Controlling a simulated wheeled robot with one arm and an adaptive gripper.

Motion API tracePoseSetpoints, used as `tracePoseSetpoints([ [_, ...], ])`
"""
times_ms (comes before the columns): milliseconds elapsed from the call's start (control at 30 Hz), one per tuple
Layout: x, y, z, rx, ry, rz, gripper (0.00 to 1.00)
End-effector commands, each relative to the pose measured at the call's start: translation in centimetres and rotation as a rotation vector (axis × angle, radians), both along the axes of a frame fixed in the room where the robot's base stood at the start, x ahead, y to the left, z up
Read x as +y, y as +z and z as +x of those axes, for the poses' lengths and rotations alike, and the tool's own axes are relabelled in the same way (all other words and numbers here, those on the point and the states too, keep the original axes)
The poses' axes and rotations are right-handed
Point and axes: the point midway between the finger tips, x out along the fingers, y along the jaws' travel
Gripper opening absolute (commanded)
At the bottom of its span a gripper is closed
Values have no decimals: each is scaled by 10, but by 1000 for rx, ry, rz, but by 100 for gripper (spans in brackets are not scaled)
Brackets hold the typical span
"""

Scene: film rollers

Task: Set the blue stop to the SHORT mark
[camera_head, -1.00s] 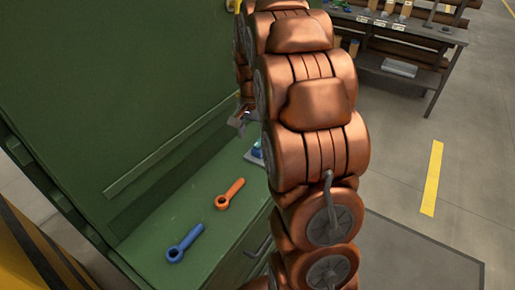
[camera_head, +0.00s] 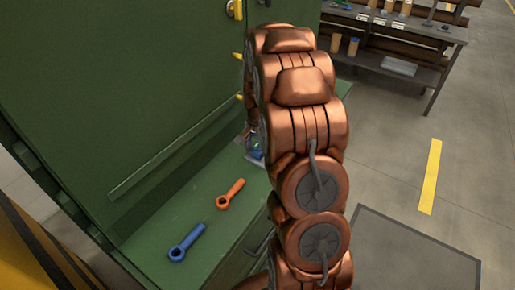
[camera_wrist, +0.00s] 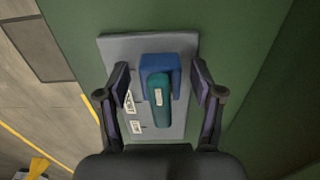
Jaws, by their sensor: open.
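In the wrist view a blue stop (camera_wrist: 149,66) sits on a grey plate (camera_wrist: 115,48), with a teal handle (camera_wrist: 161,112) running from it toward my palm. The handle bears a small white label. Two more white labels (camera_wrist: 130,101) are on the plate to the left of the handle; their print is too small to read. My gripper (camera_wrist: 159,72) is open, one finger on each side of the blue stop, with a visible gap on both sides. In the head view my arm hides most of the gripper and plate; only a small blue patch (camera_head: 255,145) shows.
On the green bench (camera_head: 195,205) lie an orange ring-ended tool (camera_head: 231,193) and a blue one (camera_head: 186,242), left of my arm. A green upright panel (camera_head: 110,90) stands behind. A dark table (camera_head: 400,62) with containers is at the far right.

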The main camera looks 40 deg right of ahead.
Motion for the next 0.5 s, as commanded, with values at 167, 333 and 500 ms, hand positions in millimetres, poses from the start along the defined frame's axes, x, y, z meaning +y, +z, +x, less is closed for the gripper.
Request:
tracePoseSetpoints([
  [167, 0, -2, 0, 0, 0, 0, 67],
  [333, 0, -2, 0, 0, 0, -1, 64],
  [500, 0, -2, 0, 0, 0, -1, 46],
])
